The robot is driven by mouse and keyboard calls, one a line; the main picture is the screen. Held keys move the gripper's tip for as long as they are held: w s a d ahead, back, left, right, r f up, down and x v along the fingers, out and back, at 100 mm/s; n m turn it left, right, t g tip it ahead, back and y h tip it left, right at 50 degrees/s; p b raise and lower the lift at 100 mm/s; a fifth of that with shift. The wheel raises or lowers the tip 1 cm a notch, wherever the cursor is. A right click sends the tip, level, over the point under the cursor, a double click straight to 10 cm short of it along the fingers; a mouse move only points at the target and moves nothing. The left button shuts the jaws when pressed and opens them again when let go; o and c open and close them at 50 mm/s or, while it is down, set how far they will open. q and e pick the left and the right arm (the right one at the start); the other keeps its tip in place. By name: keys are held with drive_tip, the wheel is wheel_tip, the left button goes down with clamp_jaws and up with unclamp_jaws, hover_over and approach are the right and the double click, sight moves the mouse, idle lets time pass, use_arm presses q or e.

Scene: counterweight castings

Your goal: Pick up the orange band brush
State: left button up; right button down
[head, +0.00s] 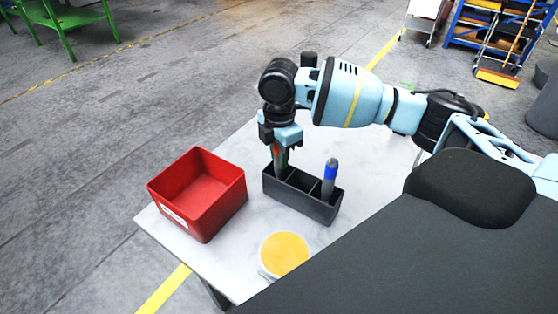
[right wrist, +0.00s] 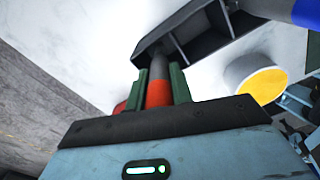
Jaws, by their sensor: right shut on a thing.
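The orange band brush (right wrist: 158,93) is between the green fingers of my right gripper (right wrist: 159,78) in the right wrist view. Its orange band lies between the fingers, with a dark grey part beyond. In the head view my right gripper (head: 281,150) points down over the left end of a dark grey divided holder (head: 312,207), shut on the brush. The brush's lower end is at the holder's left compartment; how deep it sits is hidden. My left gripper is not in view.
A blue-banded brush or tool (head: 330,180) stands in the holder's right part. A red bin (head: 203,190) is to the left on the pale table (head: 240,265). A white tub with a yellow-orange top (head: 284,254) stands in front. Bare tabletop lies between them.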

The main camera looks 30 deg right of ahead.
wheel_tip(320, 180, up, 10)
drive_tip(key=shift+r, duration=0.1)
idle(0.5)
